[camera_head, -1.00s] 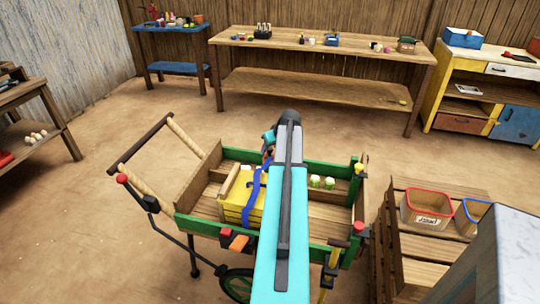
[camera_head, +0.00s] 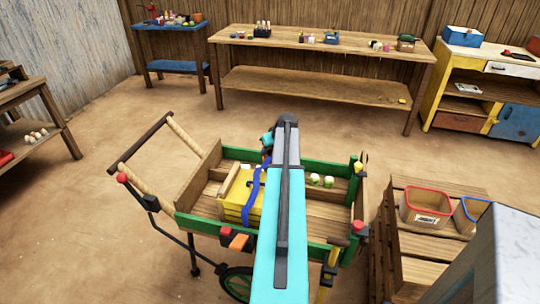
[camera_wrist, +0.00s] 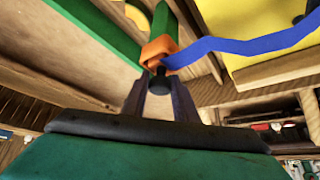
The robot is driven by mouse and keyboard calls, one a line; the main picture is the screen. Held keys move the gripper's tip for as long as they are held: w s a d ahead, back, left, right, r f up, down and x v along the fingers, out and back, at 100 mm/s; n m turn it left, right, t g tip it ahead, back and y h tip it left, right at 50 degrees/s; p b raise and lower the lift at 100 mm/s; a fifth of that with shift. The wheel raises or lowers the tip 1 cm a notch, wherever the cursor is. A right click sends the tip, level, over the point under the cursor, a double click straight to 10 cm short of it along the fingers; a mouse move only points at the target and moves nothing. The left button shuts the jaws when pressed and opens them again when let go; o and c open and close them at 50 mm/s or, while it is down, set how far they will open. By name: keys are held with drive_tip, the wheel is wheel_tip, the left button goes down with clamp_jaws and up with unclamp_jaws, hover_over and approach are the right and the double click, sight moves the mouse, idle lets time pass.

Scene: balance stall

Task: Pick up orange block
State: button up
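In the wrist view an orange block (camera_wrist: 158,48) sits against a green rail (camera_wrist: 118,30), just beyond my fingertips. A blue strap (camera_wrist: 235,43) meets it, and a short black knob (camera_wrist: 160,80) sticks out towards me. My gripper (camera_wrist: 159,92) points at it with its two grey fingers apart, on either side of the knob; I cannot tell whether they touch it. In the head view my arm hides the gripper. An orange block (camera_head: 238,242) also shows there on the near side of the green cart (camera_head: 200,226); I cannot tell whether it is the same one.
A yellow crate (camera_head: 232,206) with the strap over it stands in the cart, beside pale green-topped items (camera_head: 315,180). To the right are a wooden crate stand (camera_head: 415,265) and a red-rimmed bin (camera_head: 425,210). A long bench (camera_head: 310,85) stands behind, with bare floor between.

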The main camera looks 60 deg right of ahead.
drive_tip(key=c, duration=0.5)
drive_tip(key=shift+r, duration=0.1)
drive_tip(key=shift+c, duration=0.2)
drive_tip(key=shift+r+b, duration=0.8)
drive_tip(key=shift+r, duration=4.1)
